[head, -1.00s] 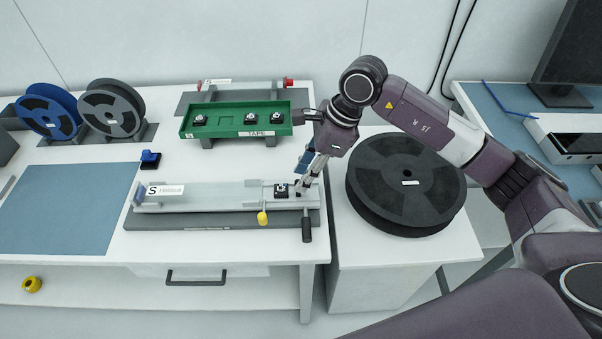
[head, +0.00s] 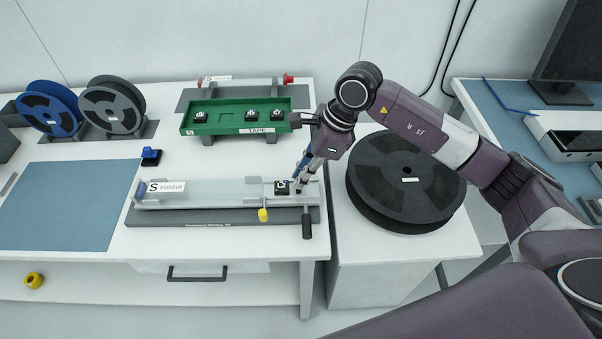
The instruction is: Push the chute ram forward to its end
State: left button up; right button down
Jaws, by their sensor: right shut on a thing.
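The chute (head: 215,193) is a long grey channel on a dark base, lying left to right near the bench's front edge. A small black device (head: 282,187) with a light top sits in its right part. My right gripper (head: 302,187) comes down at the chute's right end, just right of that device. It is shut on a small part there, which seems to be the chute ram; the fingers hide most of it. A dark handle (head: 307,225) sticks out toward the front below the fingertips. My left gripper is not in view.
A yellow-knobbed lever (head: 263,215) stands at the chute's front. Behind lies a green tray (head: 225,128) with several black devices. A large black reel (head: 405,180) lies right of the bench. A blue-topped block (head: 151,156) and a blue mat (head: 60,205) are at left.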

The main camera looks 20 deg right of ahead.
aim_at(261, 185)
jog(key=a+b, duration=0.1)
jog(key=a, duration=0.1)
jog(key=w+a+b, duration=0.1)
jog(key=a, duration=0.1)
jog(key=w+a+b, duration=0.1)
jog(key=a, duration=0.2)
jog(key=shift+a+f, duration=0.1)
jog(key=shift+w+a+b, duration=0.1)
jog(key=shift+a+b, duration=0.1)
jog(key=shift+b, duration=0.1)
jog(key=shift+d, duration=0.1)
